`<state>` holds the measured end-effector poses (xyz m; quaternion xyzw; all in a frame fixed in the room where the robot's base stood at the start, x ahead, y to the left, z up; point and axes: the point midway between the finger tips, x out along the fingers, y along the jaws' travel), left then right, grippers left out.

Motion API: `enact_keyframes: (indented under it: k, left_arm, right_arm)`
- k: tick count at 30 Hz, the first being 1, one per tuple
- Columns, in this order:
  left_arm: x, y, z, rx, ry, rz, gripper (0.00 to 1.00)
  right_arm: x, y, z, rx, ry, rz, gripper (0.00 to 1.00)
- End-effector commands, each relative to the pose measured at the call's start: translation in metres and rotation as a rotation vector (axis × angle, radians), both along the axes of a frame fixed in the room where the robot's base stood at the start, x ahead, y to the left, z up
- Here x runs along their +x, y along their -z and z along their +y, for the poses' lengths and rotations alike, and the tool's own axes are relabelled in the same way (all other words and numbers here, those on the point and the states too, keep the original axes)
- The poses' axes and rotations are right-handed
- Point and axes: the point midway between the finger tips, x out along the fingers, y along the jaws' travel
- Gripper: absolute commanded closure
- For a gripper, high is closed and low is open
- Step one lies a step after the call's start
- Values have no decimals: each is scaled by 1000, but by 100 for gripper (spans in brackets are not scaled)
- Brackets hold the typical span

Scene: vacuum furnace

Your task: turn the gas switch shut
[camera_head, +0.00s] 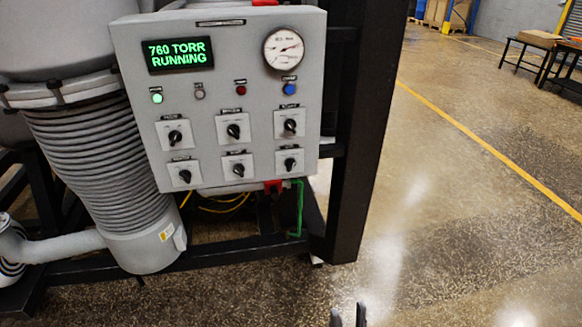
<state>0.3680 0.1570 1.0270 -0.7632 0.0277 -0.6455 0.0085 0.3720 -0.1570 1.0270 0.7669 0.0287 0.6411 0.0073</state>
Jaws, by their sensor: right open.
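A grey control panel (203,106) stands at the upper left, with two rows of black rotary switches on white plates. The upper row has a left switch (175,136), a middle switch (234,131) and a right switch (290,125). The lower row has a left switch (185,175), a middle switch (238,170) and a right switch (290,163). Their labels are too small to read, so I cannot tell which is the gas switch. My right gripper (348,316) shows only its two dark fingertips at the bottom edge, apart and empty, well below the panel.
The panel has a green display (179,54) reading "760 TORR RUNNING", a round gauge (284,48) and several small lamps. A ribbed grey duct (95,150) stands left of it. A black frame post (365,130) rises at its right. The floor at right is open.

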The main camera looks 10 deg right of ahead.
Motion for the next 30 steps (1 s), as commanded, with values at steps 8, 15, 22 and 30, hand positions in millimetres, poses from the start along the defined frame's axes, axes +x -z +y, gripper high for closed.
enact_keyframes:
  k: [8, 15, 22, 30]
  left_arm:
    - [0, -9, 0, 0, 0, 0, 50]
    - [0, -17, 0, 0, 0, 0, 50]
    - [0, -25, 0, 0, 0, 0, 50]
    - [0, -29, 0, 0, 0, 0, 50]
  right_arm:
    - [94, -30, 7, 30, -93, 290, 56]
    - [194, -40, 11, 124, -197, 696, 56]
    - [247, -29, 8, 279, -268, 1068, 56]
    - [258, -6, 5, 428, -301, 1339, 56]
